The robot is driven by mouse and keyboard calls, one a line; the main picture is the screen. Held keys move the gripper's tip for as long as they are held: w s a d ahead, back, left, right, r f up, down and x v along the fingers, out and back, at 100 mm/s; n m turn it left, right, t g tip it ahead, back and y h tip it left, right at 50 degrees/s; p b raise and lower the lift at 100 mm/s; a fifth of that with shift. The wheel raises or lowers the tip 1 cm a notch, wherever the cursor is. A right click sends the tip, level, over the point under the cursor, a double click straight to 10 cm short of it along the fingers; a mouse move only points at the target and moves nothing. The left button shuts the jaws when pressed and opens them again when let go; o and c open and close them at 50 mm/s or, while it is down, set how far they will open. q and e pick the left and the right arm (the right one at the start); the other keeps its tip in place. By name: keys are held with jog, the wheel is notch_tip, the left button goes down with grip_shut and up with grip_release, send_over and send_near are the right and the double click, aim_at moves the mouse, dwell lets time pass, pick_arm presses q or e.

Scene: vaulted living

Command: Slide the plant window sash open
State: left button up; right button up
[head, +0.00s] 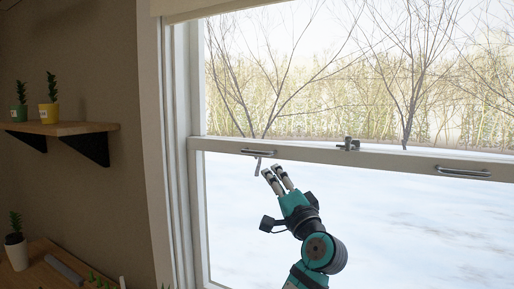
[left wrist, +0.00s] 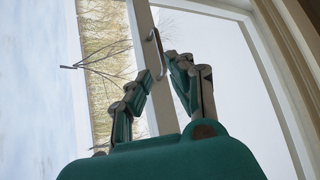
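The window sash has a white horizontal rail (head: 310,153) across the middle of the window, above the lower pane; it shows in the left wrist view too (left wrist: 142,22). A metal bar handle (head: 258,152) sits on the rail's left part, and a second one (head: 462,171) on its right part. A metal latch (head: 348,144) is between them. My left gripper (head: 272,171) is open just below and right of the left handle. In the left wrist view the handle (left wrist: 156,50) shows between the parted fingertips, ahead of them; contact is unclear. My right gripper is not in view.
The white window frame (head: 158,130) stands left of the sash. On the left wall, a wooden shelf (head: 62,128) holds small potted plants (head: 48,112). Below it is a wooden surface (head: 45,270) with a white-potted plant (head: 16,246). Space before the right part of the window is clear.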

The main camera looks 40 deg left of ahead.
aim_at(257, 153)
pick_arm(q)
jog(key=p+x, duration=0.4)
jog(key=x, duration=0.7)
jog(key=shift+a+r, duration=0.1)
jog(key=shift+a, duration=0.2)
jog(key=shift+w, duration=0.1)
jog(key=shift+c, duration=0.3)
grip_shut()
